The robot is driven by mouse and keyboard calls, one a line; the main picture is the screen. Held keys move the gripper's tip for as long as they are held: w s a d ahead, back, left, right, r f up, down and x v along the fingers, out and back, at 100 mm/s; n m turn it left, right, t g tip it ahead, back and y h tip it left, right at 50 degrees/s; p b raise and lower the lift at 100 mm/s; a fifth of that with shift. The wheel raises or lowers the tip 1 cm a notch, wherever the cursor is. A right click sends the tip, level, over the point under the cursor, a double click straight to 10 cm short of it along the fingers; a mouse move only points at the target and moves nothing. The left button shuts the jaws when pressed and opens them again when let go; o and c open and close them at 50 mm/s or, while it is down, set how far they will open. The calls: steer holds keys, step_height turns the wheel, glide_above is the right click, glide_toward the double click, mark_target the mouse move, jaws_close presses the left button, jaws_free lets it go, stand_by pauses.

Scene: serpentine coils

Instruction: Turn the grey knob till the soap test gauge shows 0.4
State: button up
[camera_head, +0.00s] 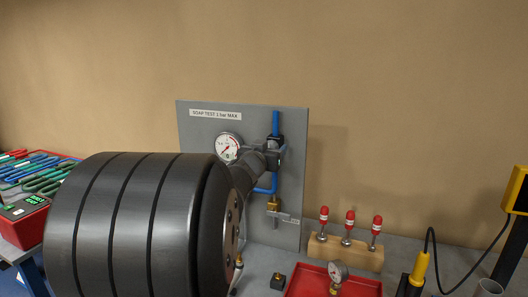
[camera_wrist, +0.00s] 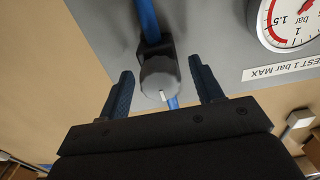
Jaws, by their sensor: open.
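The grey knob (camera_wrist: 158,78) sits on a dark valve body on the blue pipe, with a small white mark on its face. My gripper (camera_wrist: 161,66) is open, with one finger on each side of the knob and a visible gap to each. In the head view my gripper (camera_head: 274,157) is at the panel and hides the knob. The soap test gauge (camera_head: 228,147) is left of it, white with a red-marked dial; its needle is too small to read surely. In the wrist view the gauge (camera_wrist: 296,20) is cut off, showing 1 and 1.5 bar.
The grey panel (camera_head: 207,138) carries a "SOAP TEST 1 bar MAX" label and a brass fitting (camera_head: 274,204) lower down. Red-topped parts stand in a wooden block (camera_head: 345,252) at right. Coils lie at far left.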

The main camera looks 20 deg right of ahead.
steer(key=c, duration=1.2)
steer(key=shift+m, duration=1.6)
steer(key=shift+m, duration=1.6)
steer(key=shift+m, duration=1.6)
